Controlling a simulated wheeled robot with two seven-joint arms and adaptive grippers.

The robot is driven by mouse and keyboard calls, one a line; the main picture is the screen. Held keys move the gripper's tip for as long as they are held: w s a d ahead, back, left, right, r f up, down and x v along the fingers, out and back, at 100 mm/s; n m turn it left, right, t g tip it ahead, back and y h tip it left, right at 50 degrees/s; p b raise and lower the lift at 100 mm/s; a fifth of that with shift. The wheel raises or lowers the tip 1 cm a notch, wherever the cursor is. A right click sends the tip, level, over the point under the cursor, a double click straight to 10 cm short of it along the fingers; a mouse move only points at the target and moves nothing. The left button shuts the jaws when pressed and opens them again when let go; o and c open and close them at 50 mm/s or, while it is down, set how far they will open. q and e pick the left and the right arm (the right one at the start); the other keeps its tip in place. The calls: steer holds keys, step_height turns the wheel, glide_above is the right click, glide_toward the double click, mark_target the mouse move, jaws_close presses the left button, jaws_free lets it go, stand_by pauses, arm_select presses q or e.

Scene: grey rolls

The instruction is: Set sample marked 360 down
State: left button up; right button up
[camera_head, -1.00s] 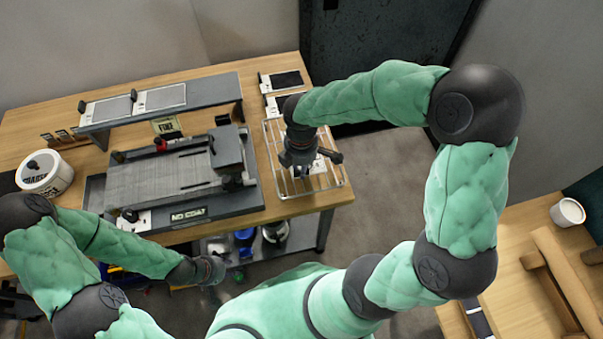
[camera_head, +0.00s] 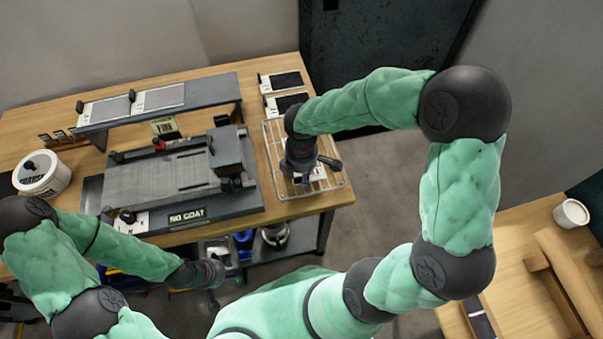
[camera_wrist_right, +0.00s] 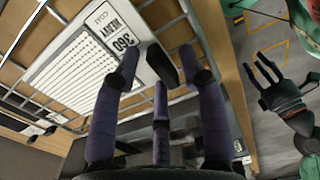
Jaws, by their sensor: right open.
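The sample marked 360 (camera_wrist_right: 80,72), a pale ribbed sheet with a white label end and a black tab, lies on the wire rack (camera_wrist_right: 28,103) in the right wrist view. In the head view, only a white bit of it (camera_head: 315,172) shows beneath my right gripper (camera_head: 306,178). In the wrist view, the fingers of my right gripper (camera_wrist_right: 160,80) are spread apart around its label end and black tab. Whether any finger touches it I cannot tell. My left gripper (camera_head: 214,273) is empty, off the bench's front edge; its fingers look spread in the wrist view (camera_wrist_right: 265,72).
The coating machine (camera_head: 165,180) with a "NO COAT" plate stands left of the rack. Behind it is a raised grey shelf (camera_head: 215,95) with two samples. Two dark samples (camera_head: 280,80) lie behind the rack. A white tub (camera_head: 42,175) stands at the far left.

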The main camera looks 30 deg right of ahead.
steer(key=shift+r, duration=0.1)
arm_select(q)
step_height(320, 180, up, 4)
steer(key=p, duration=0.4)
arm_select(e)
step_height(320, 180, up, 12)
stand_by(0.3)
